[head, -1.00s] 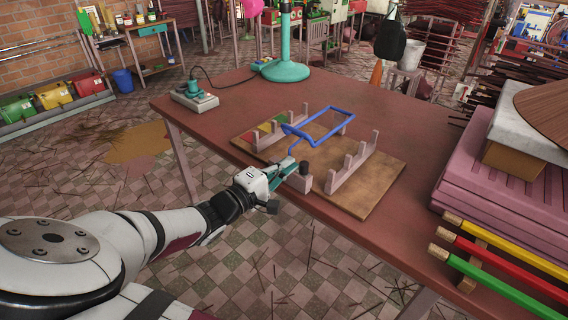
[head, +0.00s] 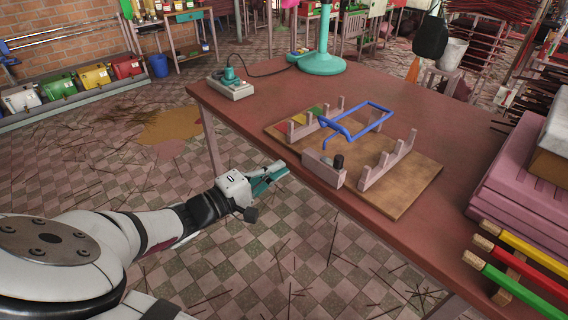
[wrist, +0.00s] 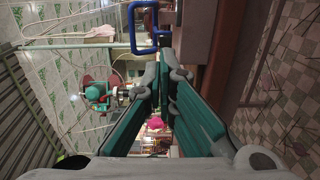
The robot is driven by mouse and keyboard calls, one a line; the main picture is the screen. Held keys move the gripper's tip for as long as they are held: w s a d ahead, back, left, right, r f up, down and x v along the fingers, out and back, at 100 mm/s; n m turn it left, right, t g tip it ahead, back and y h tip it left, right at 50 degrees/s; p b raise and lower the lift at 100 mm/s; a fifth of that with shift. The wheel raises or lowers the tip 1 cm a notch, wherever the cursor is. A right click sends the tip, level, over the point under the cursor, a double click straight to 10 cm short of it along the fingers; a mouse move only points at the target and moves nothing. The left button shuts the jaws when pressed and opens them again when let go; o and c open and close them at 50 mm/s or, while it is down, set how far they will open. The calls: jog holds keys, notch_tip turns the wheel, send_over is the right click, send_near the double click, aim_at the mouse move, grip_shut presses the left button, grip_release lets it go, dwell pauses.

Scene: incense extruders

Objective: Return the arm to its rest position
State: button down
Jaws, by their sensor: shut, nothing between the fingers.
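My gripper (head: 279,168) is shut and empty, held out past the near left edge of the table (head: 420,225), over the floor. It is to the left of the wooden board (head: 415,198) and apart from it. In the wrist view my gripper's two green fingers (wrist: 162,75) come together at their tips. A blue bent-rod frame (head: 372,111) rests on the wooden posts of the board; part of it also shows in the wrist view (wrist: 133,30) beyond the fingertips.
A grey box with a green knob (head: 232,87) and a teal stand (head: 323,62) are on the table's far side. Pink slabs (head: 520,180) and coloured sticks (head: 515,290) occupy its right. Tiled floor with scattered sticks is open left of the table.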

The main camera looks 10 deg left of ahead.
dwell(0.5)
jog(key=s+d+r+m+g+y+p, duration=0.1)
jog(key=s+d+r+m+g, duration=0.2)
jog(key=d, duration=0.5)
jog(key=s+d+r+m+g+y+p, duration=0.1)
jog(key=s+d+r+g, duration=0.1)
jog(key=d+g, duration=0.4)
jog(key=s+d+r+m+g+y+p, duration=0.1)
jog(key=s+d+r+m+g+y, duration=0.2)
jog(key=d, duration=0.6)
jog(key=s+d+r+m+t+y+p, duration=0.1)
jog(key=s+d+r+y+p, duration=0.1)
jog(key=s+r, duration=0.5)
jog(key=s+d+r+m+t+y+p, duration=0.1)
jog(key=s+d+r+y, duration=0.3)
jog(key=s+r, duration=0.4)
jog(key=s+d+m+p, duration=0.1)
jog(key=s, duration=0.4)
jog(key=shift+s+y, duration=0.25)
jog(key=shift+y, duration=0.05)
